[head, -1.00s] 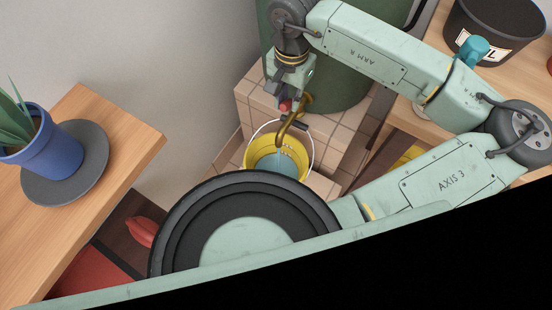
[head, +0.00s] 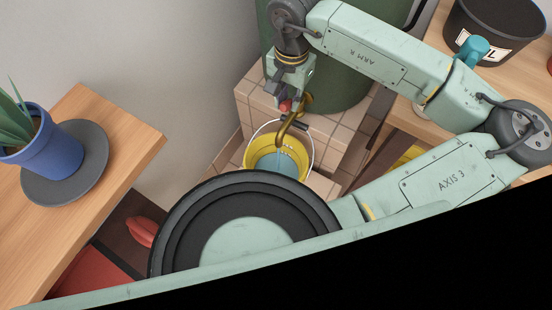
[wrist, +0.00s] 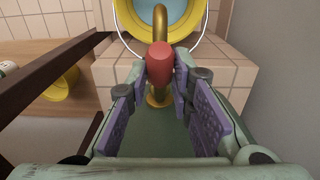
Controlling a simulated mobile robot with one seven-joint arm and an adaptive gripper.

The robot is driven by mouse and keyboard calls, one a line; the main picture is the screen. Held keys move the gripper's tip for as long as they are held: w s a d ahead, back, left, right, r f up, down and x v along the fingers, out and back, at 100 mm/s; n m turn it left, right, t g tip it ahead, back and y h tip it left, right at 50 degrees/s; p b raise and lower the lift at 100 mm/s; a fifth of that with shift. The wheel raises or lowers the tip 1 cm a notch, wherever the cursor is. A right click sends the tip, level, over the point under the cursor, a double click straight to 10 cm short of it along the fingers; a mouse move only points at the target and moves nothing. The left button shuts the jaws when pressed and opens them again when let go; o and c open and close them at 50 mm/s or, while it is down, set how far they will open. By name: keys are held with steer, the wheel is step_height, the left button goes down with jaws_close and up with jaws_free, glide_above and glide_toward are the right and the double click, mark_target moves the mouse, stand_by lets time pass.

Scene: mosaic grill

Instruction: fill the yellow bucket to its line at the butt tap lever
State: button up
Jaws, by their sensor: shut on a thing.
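The bucket's line and lower part are hidden.
The green butt (head: 340,85) stands behind the tap. A wooden table with a blue plant pot (head: 50,140) is at left. A wooden counter at right holds a black pot (head: 492,30) and a teal object (head: 472,51). A red object (head: 140,231) lies low at left.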

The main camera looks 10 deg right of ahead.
steer(key=shift+f+b, duration=2.35)
steer(key=shift+b, duration=0.4)
steer(key=o, duration=0.4)
steer(key=shift+f, duration=0.15)
steer(key=shift+o, duration=0.8)
steer(key=shift+r, duration=0.2)
steer(key=o, duration=0.4)
steer(key=shift+r+p, duration=1.35)
steer(key=shift+r, duration=2.2)
